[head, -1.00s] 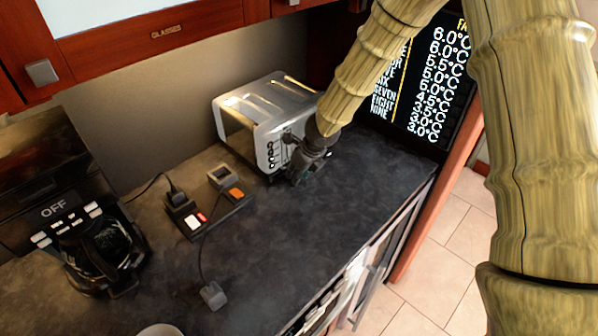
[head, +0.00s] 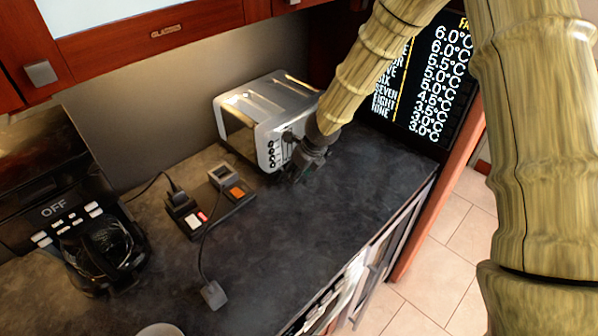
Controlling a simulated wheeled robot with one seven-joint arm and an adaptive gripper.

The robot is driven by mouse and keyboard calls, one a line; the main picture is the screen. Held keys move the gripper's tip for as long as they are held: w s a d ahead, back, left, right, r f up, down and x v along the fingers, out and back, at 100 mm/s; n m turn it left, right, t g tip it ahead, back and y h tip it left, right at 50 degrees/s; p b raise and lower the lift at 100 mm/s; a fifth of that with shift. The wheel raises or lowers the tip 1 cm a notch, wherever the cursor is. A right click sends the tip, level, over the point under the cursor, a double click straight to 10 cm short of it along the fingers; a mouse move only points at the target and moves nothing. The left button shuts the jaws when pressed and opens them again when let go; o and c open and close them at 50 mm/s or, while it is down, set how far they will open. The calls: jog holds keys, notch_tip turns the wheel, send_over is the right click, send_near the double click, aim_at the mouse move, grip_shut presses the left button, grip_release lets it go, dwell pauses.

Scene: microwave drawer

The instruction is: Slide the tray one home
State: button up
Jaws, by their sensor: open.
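My gripper (head: 302,174) is dark and small in the head view. It is open, pointing down beside the control end of a silver toaster (head: 250,135), above the dark counter. Whether it touches the toaster I cannot tell. No tray can be made out clearly. Below the counter's front edge, some pale and dark fronts or openings (head: 345,300) show at a steep angle, and their contents are too small to read.
A power strip (head: 240,203) with plugs and a cord lies on the counter (head: 340,215). A coffee maker (head: 100,245) marked OFF stands at left. A lit temperature board (head: 425,85) is at the back right. The counter's middle is clear.

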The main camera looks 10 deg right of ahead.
jog(key=shift+w+a+r, duration=0.1)
jog(key=shift+w+r, duration=0.1)
jog(key=shift+r, duration=0.35)
jog(key=shift+w+r, duration=0.15)
jog(key=shift+r, duration=0.4)
jog(key=v, duration=0.4)
jog(key=shift+s, duration=0.35)
jog(key=v, duration=0.5)
jog(key=shift+s+d+r, duration=0.15)
jog(key=shift+s+d, duration=0.3)
jog(key=shift+d, duration=0.05)
jog(key=shift+s, duration=0.1)
